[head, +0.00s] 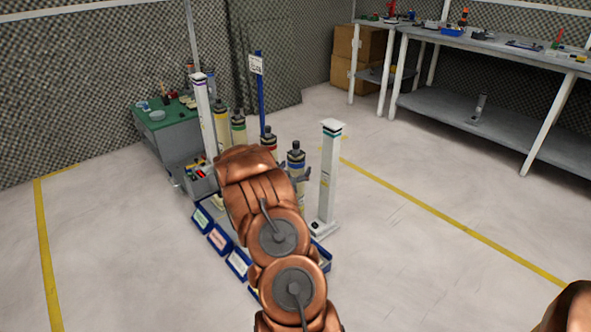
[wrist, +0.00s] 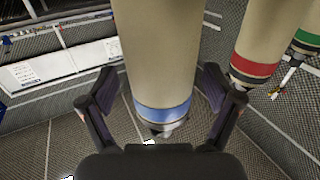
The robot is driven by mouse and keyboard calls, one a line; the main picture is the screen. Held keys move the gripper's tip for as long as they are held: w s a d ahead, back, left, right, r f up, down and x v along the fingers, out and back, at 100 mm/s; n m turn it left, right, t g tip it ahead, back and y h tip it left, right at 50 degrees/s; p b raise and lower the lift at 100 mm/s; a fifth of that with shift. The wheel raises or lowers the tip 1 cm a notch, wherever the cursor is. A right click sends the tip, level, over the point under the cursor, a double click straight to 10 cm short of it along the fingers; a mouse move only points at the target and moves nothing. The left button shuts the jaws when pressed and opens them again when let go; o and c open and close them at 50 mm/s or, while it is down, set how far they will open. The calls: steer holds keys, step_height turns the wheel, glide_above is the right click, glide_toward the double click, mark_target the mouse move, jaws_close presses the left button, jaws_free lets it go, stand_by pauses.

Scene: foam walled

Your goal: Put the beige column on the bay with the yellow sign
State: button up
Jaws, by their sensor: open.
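In the wrist view a beige column (wrist: 160,60) with a blue band stands between the two fingers of my gripper (wrist: 154,84). The fingers are open, one on each side, with gaps visible. In the head view this column seems to be the blue-banded one (head: 296,160), partly behind my arm. Beige columns with a red band (wrist: 255,50) and a green band (wrist: 303,40) stand to the right in the wrist view. Blue bays with sign cards (head: 218,239) line the front of the rack in the head view. I cannot make out a yellow sign; my arm hides part of the row.
White posts (head: 328,170) and (head: 205,120) stand at the rack's sides. A blue pole with a sign (head: 259,90) rises behind it. A green-topped workbench (head: 175,125) stands at the back left, a long table (head: 490,45) at the right. The floor right of the rack is clear.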

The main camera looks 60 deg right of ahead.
steer(key=s+a+p, duration=0.1)
steer(key=s+a, duration=0.1)
steer(key=a, duration=0.9)
steer(key=shift+s+a, duration=0.15)
steer(key=shift+a, duration=0.15)
steer(key=w+a+n+t+y, duration=0.35)
steer(key=w+a+y, duration=0.45)
steer(key=w+a, duration=0.5)
steer(key=s+a+r+n+y, duration=0.15)
steer(key=a+y, duration=0.25)
steer(key=a, duration=0.7)
steer(key=s+a+r+n+y, duration=0.1)
steer(key=s+a+n+y, duration=0.2)
steer(key=a, duration=0.9)
steer(key=s+a+r+n+g+y, duration=0.3)
steer(key=s+a+n+g+y, duration=0.1)
steer(key=s+a, duration=0.7)
steer(key=s+a+r+n+g, duration=0.1)
steer(key=s+r+n+g, duration=0.1)
steer(key=s, duration=1)
steer(key=s+r+n+g+h, duration=0.1)
steer(key=s+r+g, duration=0.3)
steer(key=s, duration=0.7)
steer(key=shift+s+a+r+n, duration=0.3)
steer(key=shift+s+a+n, duration=0.1)
steer(key=shift+n, duration=0.1)
